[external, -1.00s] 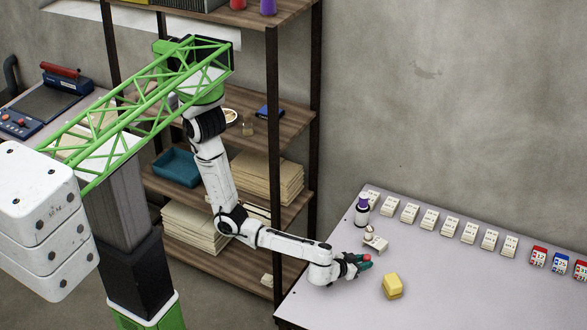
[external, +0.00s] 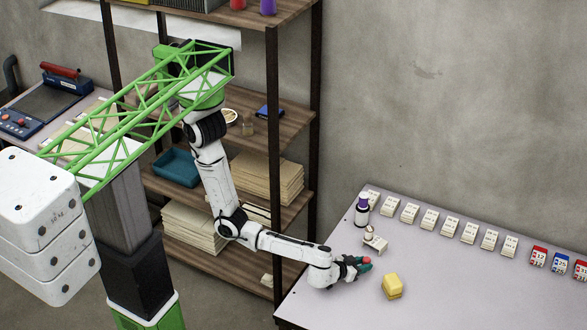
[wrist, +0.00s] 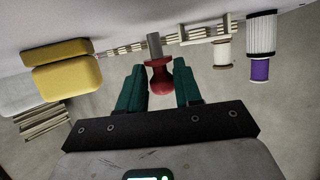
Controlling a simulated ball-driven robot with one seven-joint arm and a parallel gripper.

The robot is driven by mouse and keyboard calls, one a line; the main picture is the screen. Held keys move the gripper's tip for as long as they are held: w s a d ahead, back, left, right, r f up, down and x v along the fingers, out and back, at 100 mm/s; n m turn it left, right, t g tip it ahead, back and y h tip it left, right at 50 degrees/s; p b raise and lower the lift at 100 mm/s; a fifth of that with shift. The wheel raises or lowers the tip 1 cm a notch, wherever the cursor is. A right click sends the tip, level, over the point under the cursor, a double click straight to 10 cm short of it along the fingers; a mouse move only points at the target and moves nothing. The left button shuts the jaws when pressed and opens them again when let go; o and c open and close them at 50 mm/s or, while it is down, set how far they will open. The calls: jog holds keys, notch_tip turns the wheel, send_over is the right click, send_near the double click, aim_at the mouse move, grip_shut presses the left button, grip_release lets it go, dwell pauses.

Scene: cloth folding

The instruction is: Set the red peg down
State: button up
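The red peg (wrist: 159,78) has a red body with wide ends and a narrow waist, and a grey shaft. In the upside-down wrist view, its shaft points toward the tabletop (wrist: 90,22). My gripper (wrist: 160,84) has two green fingers, one on each side of the peg. The fingers are apart, with gaps beside the peg's waist. In the external view my gripper (external: 360,266) is low over the near left part of the table, and only a bit of red shows there. Whether the shaft touches the table cannot be told.
A yellow block (external: 392,286) stands close to the right of my gripper. A small pale fixture with a spool (external: 375,240) and a white bottle with a purple top (external: 362,210) stand behind it. White cards (external: 430,219) line the back edge. The table's front right is clear.

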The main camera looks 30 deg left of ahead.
jog(key=o, duration=0.4)
jog(key=shift+r, duration=0.1)
